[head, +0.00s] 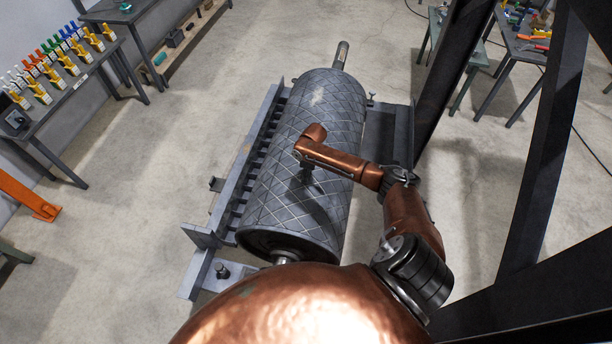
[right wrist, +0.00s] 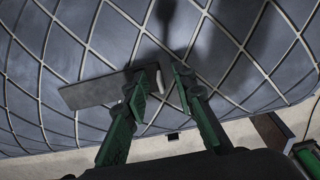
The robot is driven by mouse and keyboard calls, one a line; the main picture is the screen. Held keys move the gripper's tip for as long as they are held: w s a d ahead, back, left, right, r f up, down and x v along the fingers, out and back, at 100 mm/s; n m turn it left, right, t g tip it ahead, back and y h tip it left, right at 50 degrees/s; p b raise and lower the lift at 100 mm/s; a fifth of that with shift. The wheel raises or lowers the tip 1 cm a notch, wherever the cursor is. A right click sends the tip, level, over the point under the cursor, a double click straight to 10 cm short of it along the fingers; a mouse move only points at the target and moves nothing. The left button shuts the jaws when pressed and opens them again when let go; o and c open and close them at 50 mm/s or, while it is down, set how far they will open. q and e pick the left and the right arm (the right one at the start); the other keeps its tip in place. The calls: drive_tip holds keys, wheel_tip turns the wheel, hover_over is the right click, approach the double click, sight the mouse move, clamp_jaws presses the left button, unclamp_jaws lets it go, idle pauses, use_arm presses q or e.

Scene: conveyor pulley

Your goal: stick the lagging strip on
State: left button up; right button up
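The pulley drum (head: 318,97), grey with a diamond pattern of pale lines, lies on its frame in the middle of the head view. My right gripper (head: 307,180) points down at the drum's upper side. In the right wrist view its two green fingers (right wrist: 167,72) stand apart, close to the drum surface. A flat dark grey strip (right wrist: 92,92) shows against the drum, left of the fingers, its right end passing behind the left finger. I cannot tell whether it touches the drum. A small pale edge shows between the fingers. My left gripper is out of view.
A steel frame (head: 240,170) holds the drum, with a shaft (head: 342,52) at its far end. Dark posts stand at the right. A bench with colored tools (head: 62,82) is at the left, and tables with tools (head: 515,55) are at upper right. The floor between is clear.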

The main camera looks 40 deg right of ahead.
wheel_tip(320, 180, up, 12)
drive_tip(key=s, duration=0.1)
drive_tip(key=shift+d, duration=0.35)
drive_tip(key=shift+f, duration=0.1)
idle(0.3)
drive_tip(key=f, duration=0.8)
drive_tip(key=w+f, duration=0.1)
drive_tip(key=f, duration=0.2)
drive_tip(key=shift+a+f, duration=0.35)
drive_tip(key=shift+f, duration=0.05)
drive_tip(key=shift+r, duration=0.2)
